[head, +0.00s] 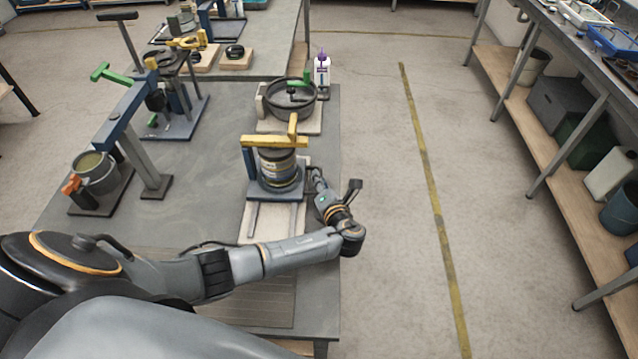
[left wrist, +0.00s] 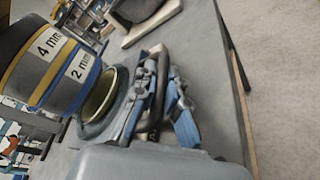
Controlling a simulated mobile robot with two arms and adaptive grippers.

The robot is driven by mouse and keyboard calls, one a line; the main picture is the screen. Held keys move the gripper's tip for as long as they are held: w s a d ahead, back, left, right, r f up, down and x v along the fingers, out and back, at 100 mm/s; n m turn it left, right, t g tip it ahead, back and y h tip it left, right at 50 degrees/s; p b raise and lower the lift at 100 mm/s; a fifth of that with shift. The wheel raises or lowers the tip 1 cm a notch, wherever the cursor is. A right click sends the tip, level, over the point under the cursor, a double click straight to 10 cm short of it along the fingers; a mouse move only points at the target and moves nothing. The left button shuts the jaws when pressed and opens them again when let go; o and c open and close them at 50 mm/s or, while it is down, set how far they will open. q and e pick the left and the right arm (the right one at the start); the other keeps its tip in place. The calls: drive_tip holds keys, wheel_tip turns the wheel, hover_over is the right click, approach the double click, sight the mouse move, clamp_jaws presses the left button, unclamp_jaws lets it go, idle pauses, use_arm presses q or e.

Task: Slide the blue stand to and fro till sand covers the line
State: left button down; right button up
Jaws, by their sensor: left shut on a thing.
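The blue stand (head: 262,191) sits on a pale board with two rails, near the right edge of the grey table. It carries a stack of round sieves (head: 277,166) under a yellow bar (head: 275,141). In the left wrist view the sieve stack (left wrist: 60,65) has labels "4 mm" and "2 mm", with a round yellowish-green rim below it. My left gripper (head: 316,176) is at the stand's right side. In the left wrist view its fingers (left wrist: 166,85) are closed around a dark grey handle (left wrist: 154,118). I cannot make out the sand or the line. My right gripper is not in view.
A dark round pan (head: 291,98) on a board stands behind the stand, with a white purple-capped bottle (head: 322,74) beside it. A blue-and-green lever frame (head: 130,105) and a bucket (head: 95,173) stand at left. Clear floor lies right of the table.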

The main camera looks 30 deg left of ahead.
use_arm(q)
drive_tip(key=c, duration=1.4)
unclamp_jaws()
drive_tip(key=shift+w+a+r, duration=0.1)
drive_tip(key=shift+w, duration=0.2)
drive_tip(key=v, duration=1.2)
